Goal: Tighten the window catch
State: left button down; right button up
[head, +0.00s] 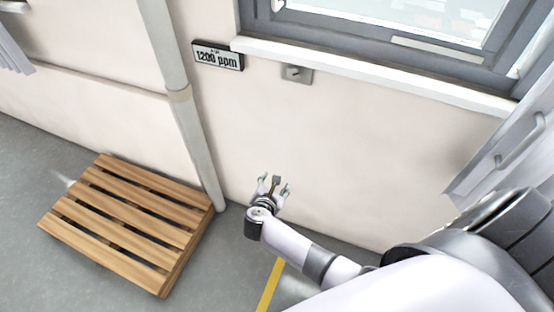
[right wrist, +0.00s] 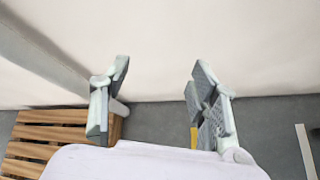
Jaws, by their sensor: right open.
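The window (head: 420,35) is at the top right of the head view, in a grey frame and cut off by the picture's edge. A small part of a grey fitting (head: 278,5) shows at its lower left; I cannot tell whether it is the catch. A small grey plate with a dark knob or slot (head: 297,74) is on the wall under the sill. My right gripper (head: 273,183) is open and empty, well below the plate and near the wall. In the right wrist view its two fingers (right wrist: 161,68) stand apart with bare wall beyond them. My left gripper is not in view.
A white sill (head: 370,72) juts out under the window. A display reading 1200 ppm (head: 217,56) hangs left of the plate. A vertical pipe (head: 185,100) runs down the wall. A wooden pallet (head: 130,220) lies on the floor.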

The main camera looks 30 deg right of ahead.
aim_at(293, 74)
jog(key=w+r+n+t+h+b, duration=0.3)
jog(key=r+h+b, duration=0.35)
jog(key=r, duration=1.95)
jog(key=shift+g, duration=0.3)
jog(key=p+x, duration=0.3)
jog(key=x, duration=1.5)
jog(key=shift+w+d, duration=0.1)
jog(key=shift+w, duration=0.35)
jog(key=shift+c, duration=0.6)
jog(key=c, duration=1)
jog(key=shift+c, duration=0.2)
